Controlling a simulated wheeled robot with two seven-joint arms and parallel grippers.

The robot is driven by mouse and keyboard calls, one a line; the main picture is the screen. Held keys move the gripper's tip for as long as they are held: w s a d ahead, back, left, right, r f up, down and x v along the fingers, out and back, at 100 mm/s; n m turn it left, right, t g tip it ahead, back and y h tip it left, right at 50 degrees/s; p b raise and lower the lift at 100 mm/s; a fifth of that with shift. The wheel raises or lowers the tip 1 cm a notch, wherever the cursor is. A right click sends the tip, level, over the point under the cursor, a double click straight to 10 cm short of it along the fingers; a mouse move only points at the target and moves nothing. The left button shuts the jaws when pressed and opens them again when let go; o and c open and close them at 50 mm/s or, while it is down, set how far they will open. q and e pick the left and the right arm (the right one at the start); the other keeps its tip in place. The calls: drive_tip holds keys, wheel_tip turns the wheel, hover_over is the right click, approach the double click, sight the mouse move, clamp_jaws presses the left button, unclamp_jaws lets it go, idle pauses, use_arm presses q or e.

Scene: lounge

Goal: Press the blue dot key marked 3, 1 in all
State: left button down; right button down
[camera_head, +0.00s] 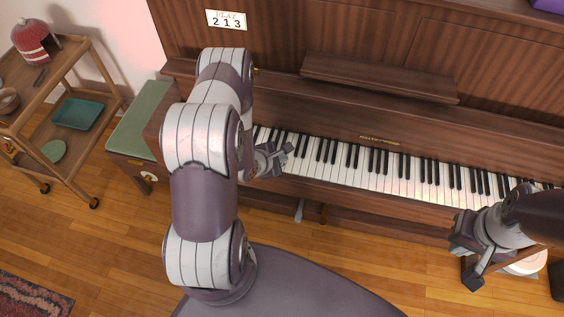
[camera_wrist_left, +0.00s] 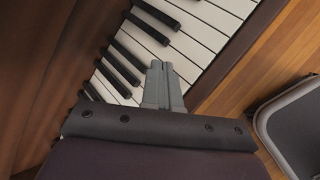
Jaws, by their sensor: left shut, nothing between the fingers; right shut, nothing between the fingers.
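The piano keyboard (camera_head: 379,183) runs across the middle of the head view, with white and black keys. I cannot make out any blue dot or a 3 on a key in either view; my left arm hides the keyboard's left end. My left gripper (camera_head: 287,154) is shut and empty, over the keys toward the left. In the left wrist view, its closed fingers (camera_wrist_left: 161,70) lie over the white keys (camera_wrist_left: 188,47); whether they touch cannot be told. My right gripper (camera_head: 466,266) is shut and empty, in front of the keyboard at the right.
A music ledge (camera_head: 380,78) sticks out above the keys. A green-topped bench (camera_head: 143,118) stands at the left, beside a wooden cart (camera_head: 88,128). Wooden floor (camera_head: 115,245) is open at the lower left.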

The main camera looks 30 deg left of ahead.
sight(283, 165)
use_arm(q)
drive_tip(key=shift+f, duration=0.15)
drive_tip(key=shift+f, duration=0.3)
drive_tip(key=shift+f+b, duration=0.6)
drive_tip(key=shift+b, duration=0.05)
idle(0.5)
drive_tip(key=shift+s+d+f+b, duration=0.15)
drive_tip(key=shift+s+f+b, duration=0.15)
drive_tip(key=shift+s+f, duration=0.15)
idle(0.6)
drive_tip(key=shift+w+r+p, duration=0.3)
drive_tip(key=shift+r+p, duration=0.55)
drive_tip(key=shift+p, duration=0.15)
drive_tip(key=shift+r, duration=0.3)
